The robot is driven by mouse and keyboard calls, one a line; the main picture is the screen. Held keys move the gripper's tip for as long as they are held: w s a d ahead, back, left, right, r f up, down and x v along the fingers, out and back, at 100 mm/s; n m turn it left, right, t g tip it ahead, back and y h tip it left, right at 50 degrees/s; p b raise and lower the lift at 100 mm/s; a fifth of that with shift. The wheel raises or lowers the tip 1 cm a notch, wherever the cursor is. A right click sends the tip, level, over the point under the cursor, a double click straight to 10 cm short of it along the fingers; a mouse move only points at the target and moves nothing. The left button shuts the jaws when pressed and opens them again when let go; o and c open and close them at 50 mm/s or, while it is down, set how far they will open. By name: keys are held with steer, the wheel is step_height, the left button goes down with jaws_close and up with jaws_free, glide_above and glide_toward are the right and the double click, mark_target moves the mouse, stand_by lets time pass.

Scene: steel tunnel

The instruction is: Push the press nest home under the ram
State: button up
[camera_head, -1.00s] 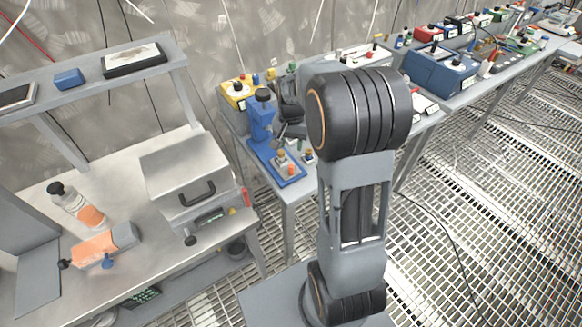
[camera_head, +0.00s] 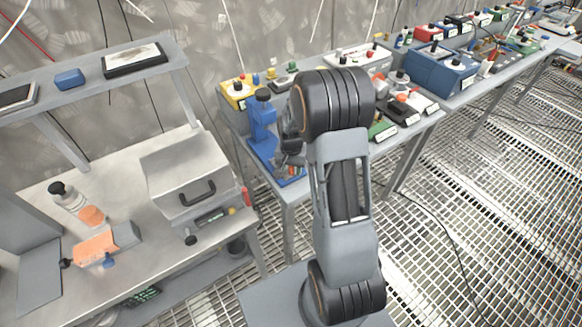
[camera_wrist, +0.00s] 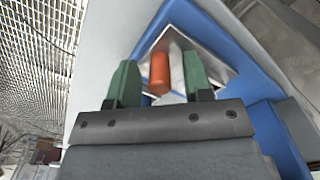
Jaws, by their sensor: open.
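The blue press (camera_head: 262,125) stands upright at the left end of the long bench, with a black knob on top. Its blue base (camera_wrist: 222,38) shows in the wrist view. On it is a shiny metal piece with an upright orange peg (camera_wrist: 159,72), which looks like the press nest. My gripper (camera_wrist: 160,84) has its two green fingers apart. The peg shows between them; I cannot tell whether either finger touches it. In the head view my gripper (camera_head: 291,155) is low over the front of the press base and hides most of the nest. The ram's gap above the nest is not clear.
A yellow box (camera_head: 237,92) sits behind the press. Several instruments, including a blue box (camera_head: 440,70), fill the bench to the right. A steel table with a lidded metal box (camera_head: 188,175) stands at left, apart from the press bench.

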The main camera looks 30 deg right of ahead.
steer(key=shift+c, duration=0.2)
jaws_close()
stand_by(0.3)
